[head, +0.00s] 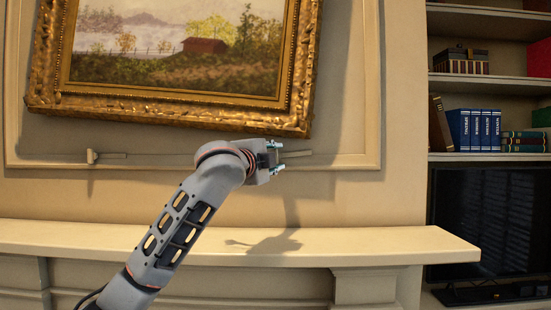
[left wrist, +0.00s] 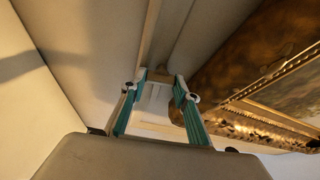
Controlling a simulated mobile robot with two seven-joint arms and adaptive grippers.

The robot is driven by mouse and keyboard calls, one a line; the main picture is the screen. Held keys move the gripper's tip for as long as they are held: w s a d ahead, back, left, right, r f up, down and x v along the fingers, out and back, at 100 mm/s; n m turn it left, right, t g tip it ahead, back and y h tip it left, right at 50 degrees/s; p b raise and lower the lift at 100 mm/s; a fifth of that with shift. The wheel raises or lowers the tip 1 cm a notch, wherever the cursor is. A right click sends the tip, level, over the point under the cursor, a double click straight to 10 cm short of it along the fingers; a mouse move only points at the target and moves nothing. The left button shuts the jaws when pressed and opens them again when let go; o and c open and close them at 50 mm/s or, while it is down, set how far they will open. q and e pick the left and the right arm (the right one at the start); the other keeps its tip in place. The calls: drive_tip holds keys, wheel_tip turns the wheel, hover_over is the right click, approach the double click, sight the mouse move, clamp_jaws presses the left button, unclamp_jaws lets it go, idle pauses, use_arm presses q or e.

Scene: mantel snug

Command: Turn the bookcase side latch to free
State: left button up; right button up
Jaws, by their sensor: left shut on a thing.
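The bookcase side latch (head: 298,154) is a small pale bar under the right end of the gilt picture frame, on the cream wall panel. Its free part points right, roughly level. My left gripper (head: 277,156) reaches it from the left and is shut on it, hiding its near end. In the left wrist view, a small beige block of the latch (left wrist: 159,75) sits between the teal fingertips (left wrist: 158,86). My right gripper is not in view.
A landscape painting in a heavy gold frame (head: 170,108) hangs tilted just above my gripper. A similar latch (head: 92,156) is at the left. The mantel shelf (head: 130,240) runs below, bare. A bookcase (head: 478,82) with books and boxes stands at right.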

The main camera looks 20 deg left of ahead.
use_arm(q)
drive_tip(key=shift+m, duration=0.5)
drive_tip(key=o, duration=1.1)
drive_tip(key=s+a, duration=0.1)
drive_tip(key=s, duration=1.1)
drive_tip(key=shift+a, duration=0.25)
